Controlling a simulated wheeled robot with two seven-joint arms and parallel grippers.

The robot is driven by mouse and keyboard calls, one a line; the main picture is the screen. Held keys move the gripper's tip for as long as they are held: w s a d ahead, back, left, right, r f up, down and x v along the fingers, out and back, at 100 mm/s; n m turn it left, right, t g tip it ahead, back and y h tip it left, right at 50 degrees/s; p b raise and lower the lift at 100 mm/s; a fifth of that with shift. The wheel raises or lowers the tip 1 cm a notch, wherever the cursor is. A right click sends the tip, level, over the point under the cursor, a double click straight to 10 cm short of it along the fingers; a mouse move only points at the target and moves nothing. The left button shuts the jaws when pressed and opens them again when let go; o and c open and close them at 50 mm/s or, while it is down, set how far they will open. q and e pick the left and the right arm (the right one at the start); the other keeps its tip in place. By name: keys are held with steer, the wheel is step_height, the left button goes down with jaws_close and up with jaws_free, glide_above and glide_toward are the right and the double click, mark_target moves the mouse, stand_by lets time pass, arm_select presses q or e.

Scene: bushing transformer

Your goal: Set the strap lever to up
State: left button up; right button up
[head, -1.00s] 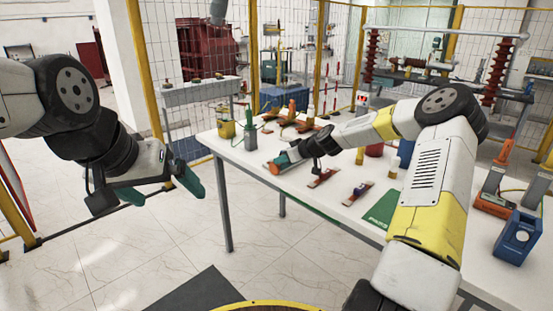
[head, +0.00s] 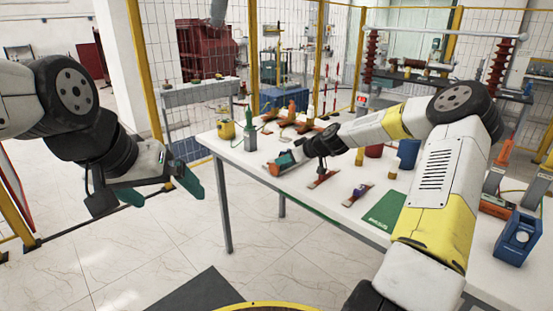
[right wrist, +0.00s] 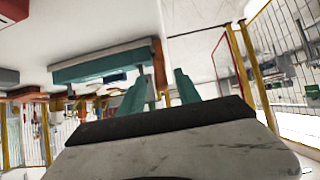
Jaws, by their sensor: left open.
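My left gripper (head: 163,190) hangs open and empty to the left of the table, with its teal fingers apart. My right gripper (head: 286,160) is low over the table's left part, beside a box with an orange edge (head: 272,169). In the right wrist view, the two teal fingers of my right gripper (right wrist: 160,80) stand apart. A teal bar-shaped body with an orange-brown end (right wrist: 159,64) lies beyond and partly between them; contact cannot be told. I cannot make out the strap lever or its position for certain; my right gripper and arm hide part of that area.
A small red-and-blue part (head: 358,194) lies near the front edge. Floor left of the table is clear.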

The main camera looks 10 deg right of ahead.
steer(key=v, duration=0.5)
steer(key=shift+s+d, duration=0.1)
steer(key=shift+s, duration=0.05)
steer(key=s+a+r+g+h, duration=0.3)
steer(key=s+a, duration=0.3)
steer(key=s, duration=0.5)
steer(key=s+d+r+m, duration=0.1)
steer(key=s+r+m, duration=0.2)
steer(key=s, duration=1.1)
steer(key=s+d+r+m+h, duration=0.1)
steer(key=s+r+m, duration=0.3)
steer(key=s+r, duration=0.4)
steer(key=s+d, duration=0.1)
steer(key=s, duration=0.6)
steer(key=shift+r+t+h, duration=0.3)
